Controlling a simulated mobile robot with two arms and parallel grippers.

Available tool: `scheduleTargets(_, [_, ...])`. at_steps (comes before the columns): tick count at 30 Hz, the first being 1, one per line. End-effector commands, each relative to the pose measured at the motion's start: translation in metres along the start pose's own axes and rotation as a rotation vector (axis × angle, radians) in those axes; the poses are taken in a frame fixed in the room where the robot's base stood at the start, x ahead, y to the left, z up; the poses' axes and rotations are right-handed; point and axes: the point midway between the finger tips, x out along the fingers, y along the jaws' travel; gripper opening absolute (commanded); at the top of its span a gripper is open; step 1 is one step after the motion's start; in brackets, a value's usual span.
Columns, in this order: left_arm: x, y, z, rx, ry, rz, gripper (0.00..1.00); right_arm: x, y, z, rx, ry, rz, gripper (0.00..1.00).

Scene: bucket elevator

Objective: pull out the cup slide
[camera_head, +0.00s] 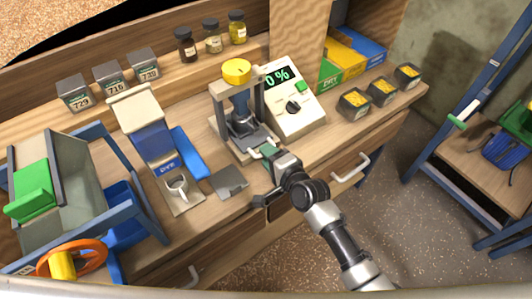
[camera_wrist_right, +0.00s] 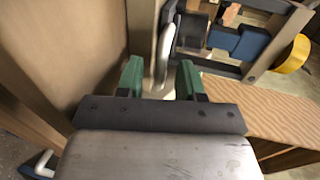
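The stand with the yellow cap (camera_head: 237,72) and a dark funnel-like body (camera_head: 241,108) is in the middle of the bench. My right gripper (camera_head: 266,152) is at the front right of its base, with green fingertips. In the right wrist view the right gripper (camera_wrist_right: 160,85) is open, its fingers apart on either side of a pale upright handle-like bar (camera_wrist_right: 164,55). I cannot tell whether a finger touches it. The cup slide cannot be made out clearly; the gripper hides part of the stand's base. My left gripper is not in view.
The meter reading 0 % (camera_head: 293,98) stands close right of the stand. A dark flat plate (camera_head: 229,181) lies at its front left. A white cup (camera_head: 177,187) sits under the blue-and-white machine (camera_head: 146,127). A drawer handle (camera_head: 351,168) sticks out of the bench front.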

Motion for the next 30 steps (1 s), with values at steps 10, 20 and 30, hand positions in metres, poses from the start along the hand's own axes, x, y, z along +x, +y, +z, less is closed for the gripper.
scheduleTargets(10, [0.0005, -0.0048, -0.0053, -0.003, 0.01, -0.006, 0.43, 0.0141, 0.0, 0.0005, 0.0, 0.0, 0.0, 0.37])
scheduleTargets(20, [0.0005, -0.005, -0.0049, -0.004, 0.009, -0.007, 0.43, 0.0137, 0.0, 0.0003, 0.0, 0.0, 0.0, 0.03])
scheduleTargets(30, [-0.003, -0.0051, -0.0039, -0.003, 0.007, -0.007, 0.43, 0.0082, 0.0006, -0.0001, -0.001, 0.0, 0.002, 0.0])
